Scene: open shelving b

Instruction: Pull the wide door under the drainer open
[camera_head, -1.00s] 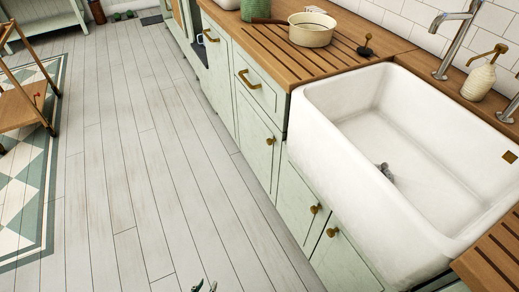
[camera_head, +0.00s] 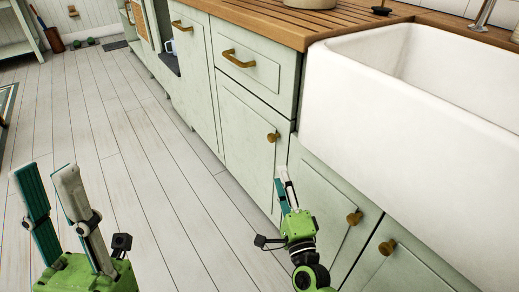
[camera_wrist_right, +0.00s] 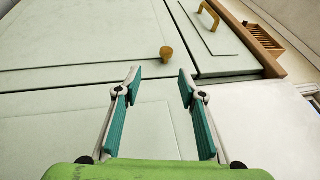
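The pale green door (camera_head: 245,140) under the wooden drainer (camera_head: 270,24) is shut, with a round brass knob (camera_head: 272,137) near its upper right corner. My right gripper (camera_head: 282,178) is below the knob, close to the cabinet front. In the right wrist view, my right gripper (camera_wrist_right: 159,75) has its fingers apart with nothing between them, and the knob (camera_wrist_right: 166,53) shows beyond the fingertips. My left gripper (camera_head: 45,172) is open and empty over the floor at the lower left.
A drawer with a brass handle (camera_head: 238,60) is above the door. The white sink (camera_head: 400,130) juts out at the right, above doors with brass knobs (camera_head: 354,218). The plank floor (camera_head: 120,130) left of the cabinets is clear.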

